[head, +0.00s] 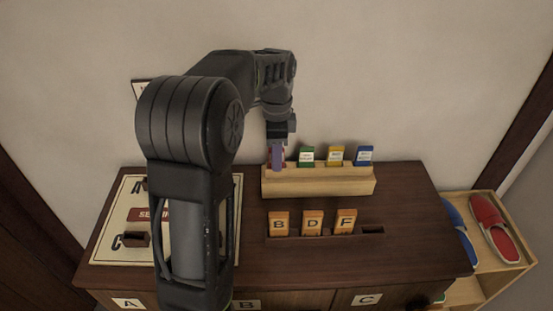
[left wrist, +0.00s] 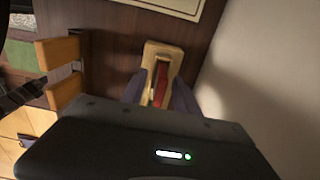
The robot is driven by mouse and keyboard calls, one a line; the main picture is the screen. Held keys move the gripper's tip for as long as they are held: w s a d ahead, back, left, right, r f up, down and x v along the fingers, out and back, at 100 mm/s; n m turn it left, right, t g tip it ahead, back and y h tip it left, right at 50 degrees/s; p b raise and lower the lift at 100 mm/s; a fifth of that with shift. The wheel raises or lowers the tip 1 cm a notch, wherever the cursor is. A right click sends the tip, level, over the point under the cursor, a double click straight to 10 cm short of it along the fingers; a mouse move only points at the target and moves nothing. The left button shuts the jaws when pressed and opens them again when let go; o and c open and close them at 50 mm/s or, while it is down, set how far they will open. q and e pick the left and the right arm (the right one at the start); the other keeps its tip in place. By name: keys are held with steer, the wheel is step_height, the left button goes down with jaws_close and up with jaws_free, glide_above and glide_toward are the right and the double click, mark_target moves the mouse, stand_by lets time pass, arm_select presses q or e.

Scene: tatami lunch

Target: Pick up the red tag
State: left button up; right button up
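The red tag (head: 283,154) stands in the left end of the light wooden rack (head: 320,185), mostly hidden behind my left gripper in the head view. In the left wrist view the red tag (left wrist: 160,84) sits edge-on in the rack (left wrist: 150,55). My left gripper (head: 277,165) reaches down over that end of the rack. In the left wrist view its two purplish fingers (left wrist: 158,95) stand apart, one on each side of the red tag, with a gap visible. My right gripper is not in view.
Green (head: 306,155), yellow (head: 335,155) and blue (head: 364,155) tags stand in the same rack. Orange tags B (head: 279,223), D (head: 312,222) and F (head: 346,221) stand in front, beside an empty slot (head: 372,230). A lettered board (head: 110,220) lies left. The wall is close behind.

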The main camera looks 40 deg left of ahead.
arm_select(q)
steer(key=shift+c, duration=0.3)
jaws_close()
stand_by(0.3)
